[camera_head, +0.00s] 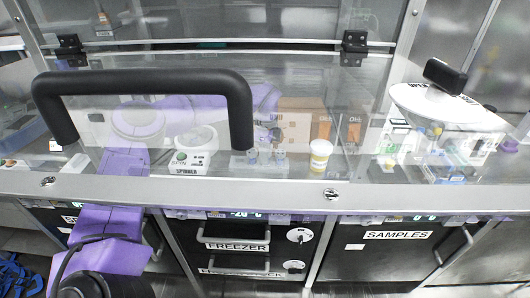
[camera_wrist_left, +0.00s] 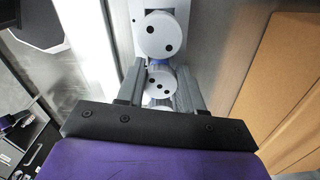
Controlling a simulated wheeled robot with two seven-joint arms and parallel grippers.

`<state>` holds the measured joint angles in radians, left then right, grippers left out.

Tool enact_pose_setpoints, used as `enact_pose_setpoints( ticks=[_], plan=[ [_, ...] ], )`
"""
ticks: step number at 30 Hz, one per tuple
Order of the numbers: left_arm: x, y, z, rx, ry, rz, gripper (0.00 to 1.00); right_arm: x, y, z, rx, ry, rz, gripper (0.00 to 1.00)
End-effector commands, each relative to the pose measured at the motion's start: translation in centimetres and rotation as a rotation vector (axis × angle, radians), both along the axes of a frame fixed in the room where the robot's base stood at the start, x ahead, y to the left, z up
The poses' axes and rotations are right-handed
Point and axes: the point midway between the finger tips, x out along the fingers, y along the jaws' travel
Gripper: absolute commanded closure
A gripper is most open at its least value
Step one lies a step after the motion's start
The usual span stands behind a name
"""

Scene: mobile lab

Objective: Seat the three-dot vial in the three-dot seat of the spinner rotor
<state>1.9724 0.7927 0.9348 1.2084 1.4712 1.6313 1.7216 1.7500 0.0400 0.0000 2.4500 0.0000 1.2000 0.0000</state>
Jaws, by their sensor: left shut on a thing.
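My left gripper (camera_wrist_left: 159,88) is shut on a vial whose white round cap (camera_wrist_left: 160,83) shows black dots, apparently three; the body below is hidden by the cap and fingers. In the head view my left gripper (camera_head: 267,134) is behind the clear front panel, above a small pale rack (camera_head: 238,167) with blue-tinted vials. Whether the held vial is clear of the rack, I cannot tell. The spinner (camera_head: 190,160), white with a green button, stands left of the rack; its rotor seats cannot be made out. My right gripper is out of view.
A two-dot white cap (camera_wrist_left: 160,36) is just beyond the held vial. A yellow-and-white jar (camera_head: 320,155) stands right of the rack, with orange-brown boxes (camera_head: 305,120) behind. The clear panel has a thick black handle (camera_head: 150,82). A round white lid (camera_head: 445,105) is farther right.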

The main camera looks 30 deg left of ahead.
Motion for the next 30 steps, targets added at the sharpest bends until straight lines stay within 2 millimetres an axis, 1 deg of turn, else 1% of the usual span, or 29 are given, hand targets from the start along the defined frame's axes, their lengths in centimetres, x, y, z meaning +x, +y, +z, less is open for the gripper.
enact_pose_setpoints(
  ticks=[1, 3, 11, 14, 15, 17, 21, 24, 27, 30],
  plan=[
    [0.0, 0.0, -0.1, 0.0, 0.0, 0.0, 0.57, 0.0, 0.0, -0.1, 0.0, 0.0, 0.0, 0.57],
    [0.0, 0.0, 0.0, 0.0, 0.0, 0.0, 0.38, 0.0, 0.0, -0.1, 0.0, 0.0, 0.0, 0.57],
    [0.0, 0.0, 0.0, 0.0, 0.0, 0.001, 0.38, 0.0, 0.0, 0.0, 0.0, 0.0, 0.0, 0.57],
    [-0.1, 0.0, 0.4, 0.0, 0.002, 0.001, 0.38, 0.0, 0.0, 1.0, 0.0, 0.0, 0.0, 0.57],
    [0.0, 0.0, 0.6, 0.0, -0.001, 0.001, 0.38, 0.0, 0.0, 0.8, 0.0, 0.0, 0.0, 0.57],
    [0.1, 0.0, 1.6, 0.0, -0.005, 0.002, 0.38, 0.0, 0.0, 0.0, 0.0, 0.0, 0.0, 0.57],
    [0.7, 0.1, 4.9, 0.002, -0.006, 0.002, 0.38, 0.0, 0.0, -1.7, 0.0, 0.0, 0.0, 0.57],
    [0.7, 0.1, 7.6, 0.0, -0.004, 0.002, 0.38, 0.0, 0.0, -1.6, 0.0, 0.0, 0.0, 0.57],
    [0.7, 0.1, 9.4, 0.001, -0.003, 0.001, 0.38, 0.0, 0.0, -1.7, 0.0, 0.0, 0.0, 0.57],
    [0.6, 0.2, 10.2, 0.001, -0.001, 0.001, 0.38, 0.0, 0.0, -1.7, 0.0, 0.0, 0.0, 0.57]
  ],
)
